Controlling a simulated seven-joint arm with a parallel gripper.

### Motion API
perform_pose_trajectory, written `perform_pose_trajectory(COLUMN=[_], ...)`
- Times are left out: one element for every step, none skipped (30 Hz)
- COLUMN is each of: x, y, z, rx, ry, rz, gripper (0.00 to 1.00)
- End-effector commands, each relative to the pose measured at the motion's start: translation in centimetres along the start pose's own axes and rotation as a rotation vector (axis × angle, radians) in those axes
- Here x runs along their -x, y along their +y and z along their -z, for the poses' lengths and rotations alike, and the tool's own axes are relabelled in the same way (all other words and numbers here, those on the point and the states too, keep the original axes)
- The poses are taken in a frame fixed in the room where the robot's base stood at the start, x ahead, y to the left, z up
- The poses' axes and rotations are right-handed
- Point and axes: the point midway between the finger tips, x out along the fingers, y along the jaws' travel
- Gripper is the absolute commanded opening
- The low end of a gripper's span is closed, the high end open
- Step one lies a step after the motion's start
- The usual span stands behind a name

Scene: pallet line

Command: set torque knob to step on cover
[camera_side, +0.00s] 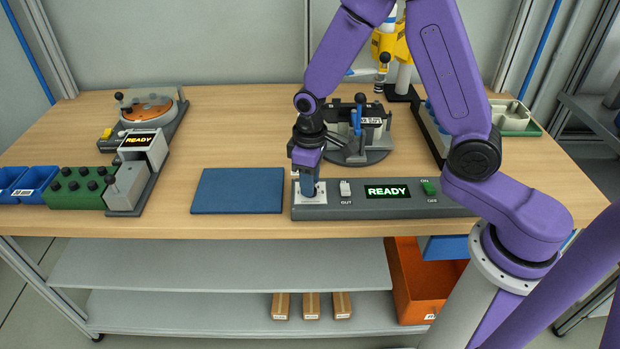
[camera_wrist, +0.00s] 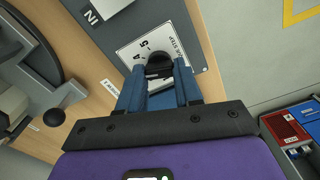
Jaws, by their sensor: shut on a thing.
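The torque knob (camera_wrist: 158,60) is black and sits on a white dial plate (camera_wrist: 137,47) with numbers, 4 and 5 among them, and the word STEP. The plate (camera_side: 298,198) is at the left end of a dark grey control panel (camera_side: 380,207). My gripper (camera_wrist: 159,76) is shut on the knob, its blue fingers on either side of it. In the side view my gripper (camera_side: 309,190) points down at the plate and hides the knob. The knob's pointer is not clear. I cannot pick out a cover with a readable step.
The panel has a white switch (camera_side: 345,188), a green READY display (camera_side: 387,191) and a green switch (camera_side: 429,188). A round fixture (camera_side: 357,155) stands behind it. A blue mat (camera_side: 238,191) lies left. A machine with an orange disc (camera_side: 148,110) is further left.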

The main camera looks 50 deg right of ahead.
Motion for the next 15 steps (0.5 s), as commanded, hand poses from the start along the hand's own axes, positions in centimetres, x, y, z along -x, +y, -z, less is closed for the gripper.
perform_pose_trajectory(x=[0.08, 0.08, 0.08, 0.08, 0.09, 0.09, 0.09, 0.09, 0.09, 0.09, 0.09, 0.1, 0.1, 0.1, 0.1], y=[0.0, 0.0, -0.01, -0.01, -0.01, -0.01, -0.01, -0.01, -0.01, -0.01, -0.01, -0.01, -0.01, -0.02, -0.02], z=[0.06, 0.06, 0.06, 0.06, 0.06, 0.06, 0.06, 0.06, 0.06, 0.06, 0.06, 0.06, 0.06, 0.06, 0.06], rx=[0.044, 0.072, 0.11, 0.139, 0.167, 0.205, 0.233, 0.261, 0.299, 0.327, 0.356, 0.394, 0.422, 0.451, 0.489], ry=[0.002, 0.002, 0.002, 0.002, 0.002, 0.002, 0.002, 0.002, 0.002, 0.002, 0.002, 0.002, 0.002, 0.002, 0.002], rz=[0.0, 0.0, 0.0, 0.0, 0.0, 0.0, 0.0, 0.0, -0.001, -0.001, -0.001, -0.001, -0.001, -0.001, -0.001], gripper=[0.04, 0.04, 0.04, 0.04, 0.04, 0.04, 0.04, 0.04, 0.04, 0.04, 0.04, 0.04, 0.04, 0.04, 0.04])
